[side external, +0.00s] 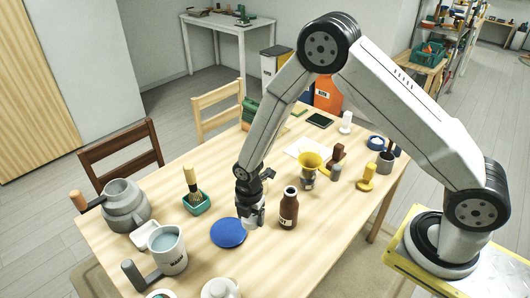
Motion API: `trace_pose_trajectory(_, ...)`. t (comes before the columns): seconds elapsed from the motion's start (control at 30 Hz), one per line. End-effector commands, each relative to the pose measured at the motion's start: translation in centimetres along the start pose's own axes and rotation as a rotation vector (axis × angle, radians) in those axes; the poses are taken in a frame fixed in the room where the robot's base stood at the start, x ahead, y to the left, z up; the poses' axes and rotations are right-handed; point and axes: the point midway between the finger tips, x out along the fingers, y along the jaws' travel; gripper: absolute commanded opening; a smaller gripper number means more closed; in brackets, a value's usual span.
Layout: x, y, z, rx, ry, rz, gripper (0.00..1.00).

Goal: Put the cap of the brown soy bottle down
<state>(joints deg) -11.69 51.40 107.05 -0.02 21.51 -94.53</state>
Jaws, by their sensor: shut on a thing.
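The brown soy bottle (289,209) stands upright on the table, with a pale label on its front. My gripper (251,221) is just left of the bottle, pointing down, close to the right edge of a flat blue disc (228,233). It is shut on the cap, which is small and mostly hidden between the fingers. I cannot tell whether the cap touches the table.
A grey mug (167,250) and a grey pot (124,206) stand at left. A green holder (196,203) with a brush is behind the disc. A yellow funnel (310,161) stands behind the bottle. The wooden table (325,235) is clear to the bottle's right.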

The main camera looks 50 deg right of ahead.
Motion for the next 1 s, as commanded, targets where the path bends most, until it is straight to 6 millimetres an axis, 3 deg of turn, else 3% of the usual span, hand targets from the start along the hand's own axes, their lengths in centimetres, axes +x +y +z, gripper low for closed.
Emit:
trace_pose_trajectory(0.5, 3.5, 5.4, 0.7, 0.0, 0.0, -0.001, 0.15)
trace_pose_trajectory(0.8, 6.1, 7.6, 1.0, 0.0, 0.0, -0.001, 0.15)
trace_pose_trajectory(1.0, 6.8, 8.3, 1.0, 0.0, 0.0, -0.001, 0.16)
